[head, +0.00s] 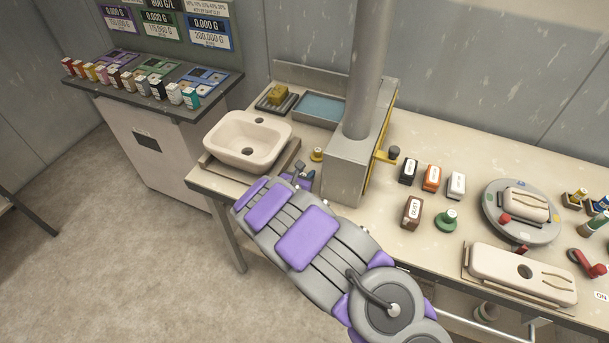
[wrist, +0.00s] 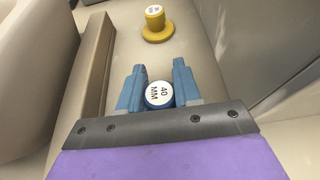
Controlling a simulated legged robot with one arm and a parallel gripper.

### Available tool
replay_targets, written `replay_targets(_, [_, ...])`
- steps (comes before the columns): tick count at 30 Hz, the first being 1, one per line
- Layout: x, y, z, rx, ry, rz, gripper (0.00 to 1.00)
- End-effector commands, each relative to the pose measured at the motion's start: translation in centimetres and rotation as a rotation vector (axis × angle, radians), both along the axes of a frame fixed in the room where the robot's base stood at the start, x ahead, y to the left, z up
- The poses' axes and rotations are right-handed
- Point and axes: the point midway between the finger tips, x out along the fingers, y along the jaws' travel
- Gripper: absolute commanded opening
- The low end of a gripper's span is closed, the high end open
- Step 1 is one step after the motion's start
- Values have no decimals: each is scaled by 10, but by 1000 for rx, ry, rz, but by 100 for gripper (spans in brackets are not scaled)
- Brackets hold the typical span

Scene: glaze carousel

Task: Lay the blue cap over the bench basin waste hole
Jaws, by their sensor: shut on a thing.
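The blue cap (wrist: 158,96), its white top marked 40 MM, sits between the blue fingers of my gripper (wrist: 159,88) in the wrist view. My gripper is shut on it. In the head view my gripper (head: 304,180) is low over the bench, just right of the basin's front corner and mostly hidden by my arm. The cream basin (head: 222,128) stands on a board at the bench's left end. Its dark waste hole (head: 247,152) shows uncovered in the bowl floor. In the wrist view I cannot see the hole.
A yellow cap (wrist: 156,26) stands just beyond my fingers; it also shows in the head view (head: 317,154). A grey column (head: 345,165) rises to the right of my gripper. Small labelled jars (head: 431,178), a green cap (head: 446,219) and a round turntable (head: 500,228) lie further right.

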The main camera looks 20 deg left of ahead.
Motion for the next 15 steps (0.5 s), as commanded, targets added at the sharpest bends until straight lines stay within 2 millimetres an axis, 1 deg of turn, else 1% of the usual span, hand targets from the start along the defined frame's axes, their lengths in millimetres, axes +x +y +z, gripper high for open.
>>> replay_targets(5, [0,0,-1,0,0,0,3])
replay_targets(6, [0,0,-1,0,0,0,36])
replay_targets(13, [0,0,-1,0,0,-1,58])
replay_targets(15, [0,0,-1,0,0,-1,58])
